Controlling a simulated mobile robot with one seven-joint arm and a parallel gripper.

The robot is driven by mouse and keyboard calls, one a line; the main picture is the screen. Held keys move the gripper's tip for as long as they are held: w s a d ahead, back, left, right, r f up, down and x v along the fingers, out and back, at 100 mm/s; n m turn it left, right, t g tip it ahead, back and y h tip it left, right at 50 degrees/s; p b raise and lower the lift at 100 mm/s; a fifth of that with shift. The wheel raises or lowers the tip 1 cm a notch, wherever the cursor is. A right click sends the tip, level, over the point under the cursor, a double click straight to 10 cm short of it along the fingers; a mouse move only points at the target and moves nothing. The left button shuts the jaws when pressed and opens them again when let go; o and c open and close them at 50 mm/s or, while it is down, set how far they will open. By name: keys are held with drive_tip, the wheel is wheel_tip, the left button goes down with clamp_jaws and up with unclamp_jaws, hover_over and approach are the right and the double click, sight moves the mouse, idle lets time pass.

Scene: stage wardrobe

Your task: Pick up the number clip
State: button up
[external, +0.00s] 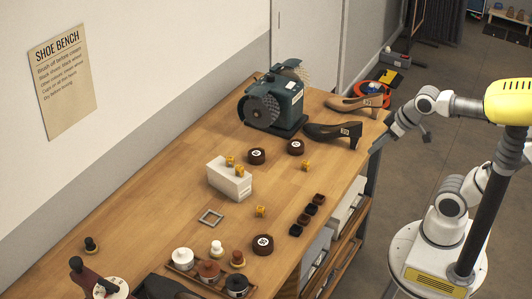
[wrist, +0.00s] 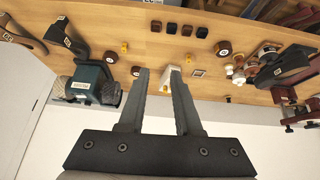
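I cannot tell for sure which item is the number clip. Small yellow clip-like pieces are the likeliest: one (external: 306,166) lies near the dark shoe, one (external: 260,211) lies mid-bench, and two (external: 234,165) sit on a white block (external: 226,184). Two bench pieces show in the wrist view, one at left (wrist: 124,48) and one right of the fingers (wrist: 188,57). Any numbers on them are too small to read. In the wrist view my gripper (wrist: 160,75) is open and empty.
The wooden bench (external: 165,175) carries a green grinder (external: 285,105), a dark shoe (external: 335,132), a tan shoe (external: 352,104) and round brown tins (external: 257,156). Small dark blocks (external: 308,211) line the front edge. A tray of jars (external: 208,270) stands at the near end.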

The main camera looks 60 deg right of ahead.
drive_tip(key=shift+o, duration=1)
drive_tip(key=s+f, duration=0.1)
drive_tip(key=s+a+f, duration=0.1)
drive_tip(key=s, duration=0.1)
drive_tip(key=shift+a+g, duration=0.1)
drive_tip(key=shift+g, duration=0.2)
drive_tip(key=o, duration=0.3)
drive_tip(key=shift+s, duration=0.25)
drive_tip(key=shift+o, duration=0.2)
drive_tip(key=shift+w, duration=0.15)
